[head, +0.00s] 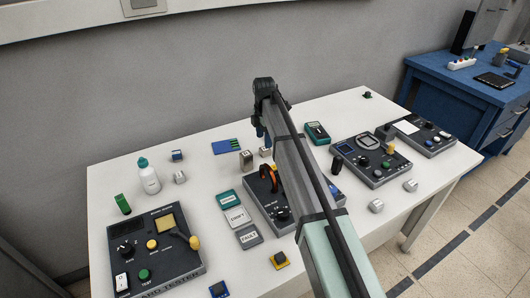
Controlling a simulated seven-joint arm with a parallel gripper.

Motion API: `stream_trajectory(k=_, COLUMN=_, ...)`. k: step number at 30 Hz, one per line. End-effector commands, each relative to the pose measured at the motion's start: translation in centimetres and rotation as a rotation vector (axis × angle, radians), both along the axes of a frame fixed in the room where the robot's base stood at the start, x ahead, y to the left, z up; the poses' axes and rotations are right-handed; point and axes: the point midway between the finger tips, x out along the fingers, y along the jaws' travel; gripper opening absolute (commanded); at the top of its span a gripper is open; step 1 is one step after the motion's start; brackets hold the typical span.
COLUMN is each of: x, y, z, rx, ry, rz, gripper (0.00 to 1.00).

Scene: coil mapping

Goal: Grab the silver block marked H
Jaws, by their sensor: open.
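My gripper (264,136) hangs at the far end of my arm, over the back middle of the white table. It is open, and its fingertips are small and partly hidden by my arm. A small block with a pale silver top and a dark mark (246,160) stands on the table just left of and below the gripper. A second small light block (265,152) sits right beside the fingers, partly covered by my arm. The marks are too small to read, so I cannot tell which block bears the H. Nothing shows between the fingers.
A tester panel (157,250) stands front left, and another panel (265,205) lies partly under my arm. More panels (370,158) are at the right.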

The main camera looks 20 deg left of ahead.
Motion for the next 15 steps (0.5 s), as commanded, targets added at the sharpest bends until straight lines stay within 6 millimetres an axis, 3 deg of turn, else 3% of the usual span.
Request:
stream_trajectory(k=8, x=0.1, y=0.0, z=-1.7, rx=-0.001, ry=0.001, rz=-0.001, gripper=0.66)
stream_trajectory(k=15, x=0.5, y=0.2, z=-4.5, rx=-0.001, ry=0.001, rz=-0.001, gripper=0.66)
